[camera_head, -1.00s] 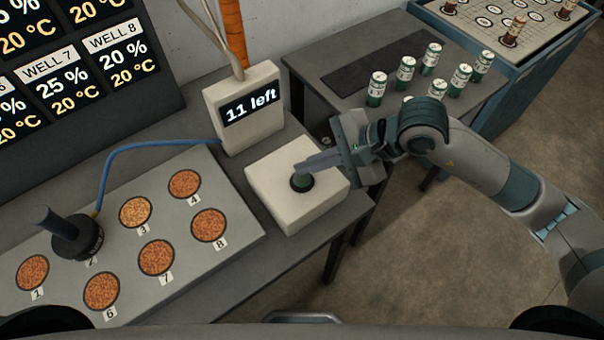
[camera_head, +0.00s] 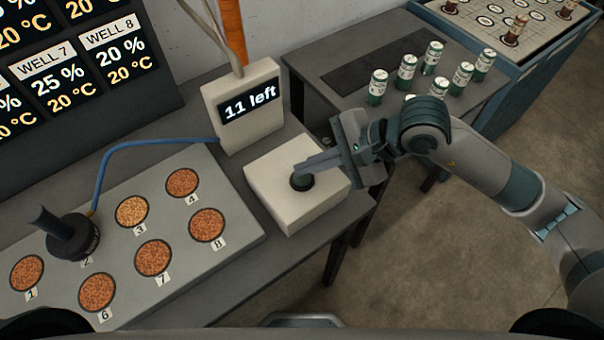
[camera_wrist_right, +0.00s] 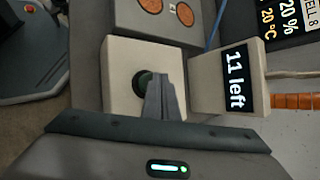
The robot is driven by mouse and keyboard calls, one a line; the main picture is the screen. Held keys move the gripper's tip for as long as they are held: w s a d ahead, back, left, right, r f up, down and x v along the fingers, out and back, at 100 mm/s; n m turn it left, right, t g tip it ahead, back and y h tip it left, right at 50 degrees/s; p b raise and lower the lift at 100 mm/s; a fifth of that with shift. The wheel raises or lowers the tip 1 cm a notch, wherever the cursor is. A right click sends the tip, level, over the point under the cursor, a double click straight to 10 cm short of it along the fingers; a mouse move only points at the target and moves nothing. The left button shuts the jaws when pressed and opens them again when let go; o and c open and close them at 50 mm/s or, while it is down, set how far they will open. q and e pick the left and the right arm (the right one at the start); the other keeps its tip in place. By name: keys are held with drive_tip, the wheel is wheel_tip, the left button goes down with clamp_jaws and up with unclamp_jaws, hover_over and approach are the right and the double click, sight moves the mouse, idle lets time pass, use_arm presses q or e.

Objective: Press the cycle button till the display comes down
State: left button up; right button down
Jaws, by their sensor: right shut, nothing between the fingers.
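In the right wrist view the button (camera_wrist_right: 143,82) is partly hidden behind the closed fingers (camera_wrist_right: 163,97). The display (camera_head: 250,106), a pale box behind the button box, reads "11 left"; the same display (camera_wrist_right: 236,80) shows in the right wrist view. My left gripper is not in view.
A grey well plate (camera_head: 190,252) with numbered wells of orange grains lies to the left. A dark nozzle (camera_head: 72,238) with a blue hose stands on it. Several green-and-white vials (camera_head: 407,68) stand on the dark table behind my right arm. A large readings screen (camera_head: 75,70) is at upper left.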

idle(0.4)
drive_tip(key=shift+s+d+f+b, duration=0.25)
drive_tip(key=shift+d+f+b, duration=0.65)
drive_tip(key=shift+b, duration=0.5)
idle(1.4)
drive_tip(key=shift+a, duration=0.2)
drive_tip(key=shift+w+a+r, duration=0.2)
drive_tip(key=shift+a+r, duration=0.1)
drive_tip(key=shift+a, duration=0.35)
drive_tip(key=shift+r, duration=0.15)
drive_tip(key=shift+w+a+r+p, duration=0.1)
drive_tip(key=shift+a+r+p, duration=0.15)
drive_tip(key=shift+r, duration=0.5)
drive_tip(key=shift+a+r+p, duration=0.1)
drive_tip(key=shift+r+p, duration=0.2)
drive_tip(key=shift+r, duration=0.5)
drive_tip(key=shift+w+a+r+p, duration=0.1)
drive_tip(key=shift+a+r+p, duration=0.15)
drive_tip(key=shift+r, duration=0.5)
drive_tip(key=shift+d, duration=0.1)
